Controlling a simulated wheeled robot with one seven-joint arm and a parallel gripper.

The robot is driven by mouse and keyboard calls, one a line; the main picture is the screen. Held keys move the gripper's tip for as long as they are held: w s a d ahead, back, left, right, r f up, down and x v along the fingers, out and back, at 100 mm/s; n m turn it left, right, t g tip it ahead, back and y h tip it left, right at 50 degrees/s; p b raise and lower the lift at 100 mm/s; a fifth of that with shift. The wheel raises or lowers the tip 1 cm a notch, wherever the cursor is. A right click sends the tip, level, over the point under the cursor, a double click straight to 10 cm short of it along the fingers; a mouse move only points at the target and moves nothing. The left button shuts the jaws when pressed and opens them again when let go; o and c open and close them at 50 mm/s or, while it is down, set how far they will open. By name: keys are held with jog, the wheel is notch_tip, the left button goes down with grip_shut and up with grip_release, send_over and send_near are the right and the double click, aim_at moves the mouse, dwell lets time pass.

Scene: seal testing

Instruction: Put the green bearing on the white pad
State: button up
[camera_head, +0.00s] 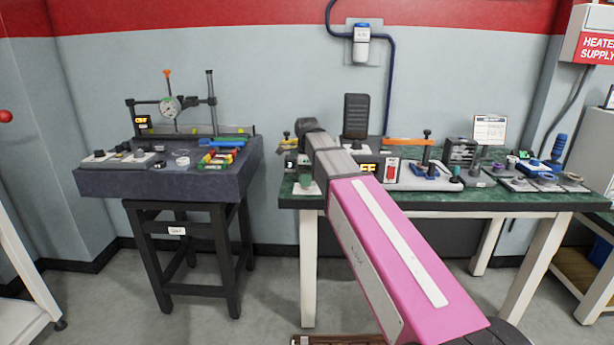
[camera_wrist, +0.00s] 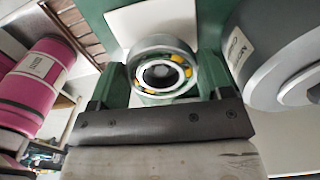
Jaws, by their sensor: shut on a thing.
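The bearing (camera_wrist: 162,72), a metal ring with yellow balls and a dark centre with some green behind it, sits between the two green fingers of my gripper (camera_wrist: 160,66) in the wrist view. My gripper is shut on it. The white pad (camera_wrist: 150,20) shows just beyond the bearing, partly covered by it. In the head view the white pad (camera_head: 300,190) lies at the left front corner of the green-topped table, and my gripper (camera_head: 306,178) is right over it. The bearing cannot be made out clearly there. I cannot tell whether it touches the pad.
The green table (camera_head: 400,197) carries a black-and-orange fixture (camera_head: 405,141), small parts and trays at the right. A dark stone bench (camera_head: 165,187) with a dial gauge (camera_head: 170,107) stands to the left, with a gap between. My arm covers part of the table's front.

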jog(key=o, duration=1.2)
jog(key=shift+r, duration=4)
